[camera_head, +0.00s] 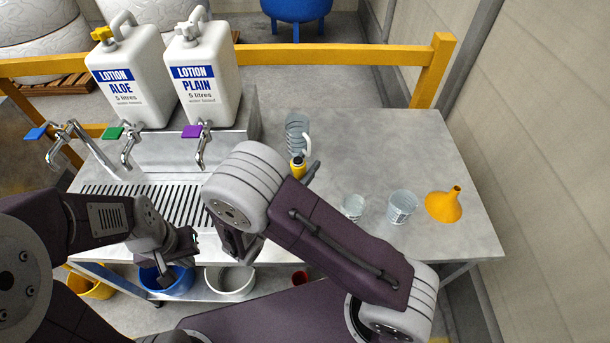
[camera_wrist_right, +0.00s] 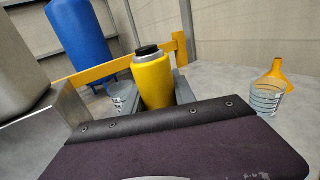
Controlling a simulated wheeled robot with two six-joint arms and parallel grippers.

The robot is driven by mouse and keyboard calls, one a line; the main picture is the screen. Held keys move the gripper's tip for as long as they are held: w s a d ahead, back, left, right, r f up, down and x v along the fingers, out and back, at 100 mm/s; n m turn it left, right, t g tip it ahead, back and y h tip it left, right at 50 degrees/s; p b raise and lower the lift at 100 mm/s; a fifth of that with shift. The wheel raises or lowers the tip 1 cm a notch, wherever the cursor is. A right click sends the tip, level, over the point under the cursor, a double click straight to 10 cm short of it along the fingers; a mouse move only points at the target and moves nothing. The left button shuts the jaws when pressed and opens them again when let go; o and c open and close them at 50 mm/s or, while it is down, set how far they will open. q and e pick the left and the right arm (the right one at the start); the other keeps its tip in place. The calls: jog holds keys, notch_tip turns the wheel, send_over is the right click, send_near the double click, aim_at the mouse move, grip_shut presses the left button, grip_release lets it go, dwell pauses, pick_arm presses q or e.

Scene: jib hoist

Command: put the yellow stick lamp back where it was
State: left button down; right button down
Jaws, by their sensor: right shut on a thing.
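The yellow stick lamp (camera_head: 298,168) shows in the head view as a short yellow piece with a dark top, over the middle of the metal table, partly hidden by my right arm. In the right wrist view the lamp (camera_wrist_right: 154,80) stands roughly upright between the jaws, a thick yellow body with a grey collar and black cap. My right gripper (camera_head: 305,172) is shut on it. Whether its lower end touches the table is hidden. My left gripper (camera_head: 178,262) hangs near the table's front edge, away from the lamp; its jaw opening is unclear.
A clear jug (camera_head: 297,126) stands just behind the lamp. Two clear beakers (camera_head: 353,206) (camera_head: 402,206) and a yellow funnel (camera_head: 443,205) stand to the right. Two lotion containers (camera_head: 130,80) (camera_head: 205,85) and taps stand at left above a drip grate (camera_head: 150,203). The back right tabletop is clear.

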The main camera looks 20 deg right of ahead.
jog(key=shift+f, duration=2)
jog(key=shift+f+b, duration=0.15)
jog(key=shift+b, duration=0.15)
jog(key=c, duration=1)
grip_release()
